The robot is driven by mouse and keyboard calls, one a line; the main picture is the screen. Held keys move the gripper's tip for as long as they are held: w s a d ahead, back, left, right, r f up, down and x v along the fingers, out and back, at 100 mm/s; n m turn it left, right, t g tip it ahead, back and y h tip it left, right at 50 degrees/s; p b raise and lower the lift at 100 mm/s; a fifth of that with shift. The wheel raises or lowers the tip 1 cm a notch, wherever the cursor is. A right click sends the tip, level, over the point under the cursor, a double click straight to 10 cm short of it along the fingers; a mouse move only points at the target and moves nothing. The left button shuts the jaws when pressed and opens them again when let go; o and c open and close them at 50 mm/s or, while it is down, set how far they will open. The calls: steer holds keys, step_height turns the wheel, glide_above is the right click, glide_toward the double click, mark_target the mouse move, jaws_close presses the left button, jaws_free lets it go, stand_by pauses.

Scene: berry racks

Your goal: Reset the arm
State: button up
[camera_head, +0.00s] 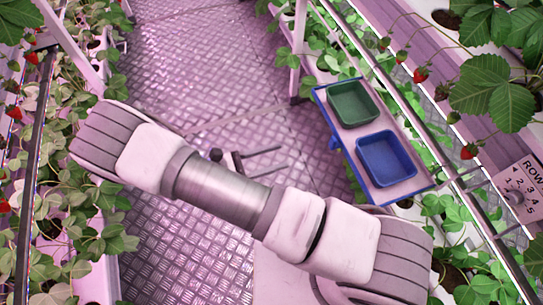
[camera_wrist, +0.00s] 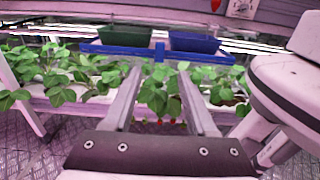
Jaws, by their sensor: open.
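My gripper (camera_head: 284,158) is over the metal floor in the head view, partly behind my arm, with its two thin fingers pointing right. The fingers are apart, with nothing held between them. In the wrist view my gripper (camera_wrist: 160,70) shows both fingers reaching forward, and leaves and a few small red berries show beyond and below them. My arm crosses the head view from upper left to lower right.
A blue-edged shelf (camera_head: 345,148) on the right rack holds a green bin (camera_head: 353,118) and a blue bin (camera_head: 410,172), both seemingly empty. Strawberry plants line both sides. A row sign (camera_head: 520,190) stands at right. The patterned metal aisle floor (camera_head: 190,60) is clear.

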steer(key=shift+s+a, duration=0.1)
steer(key=shift+a, duration=0.15)
stand_by(0.4)
steer(key=s+d+r+m+y+p, duration=0.2)
steer(key=d+r+m+y, duration=0.2)
steer(key=r, duration=0.9)
steer(key=s+d+r+m+y+p, duration=0.2)
steer(key=d+r+m+y, duration=0.3)
steer(key=r+m, duration=0.5)
steer(key=s+d+r+m+y+p, duration=0.2)
steer(key=r+m+y, duration=0.5)
steer(key=r, duration=0.9)
steer(key=d+y+p, duration=0.1)
steer(key=d, duration=0.1)
steer(key=shift+d+m, duration=0.3)
steer(key=shift+d, duration=0.1)
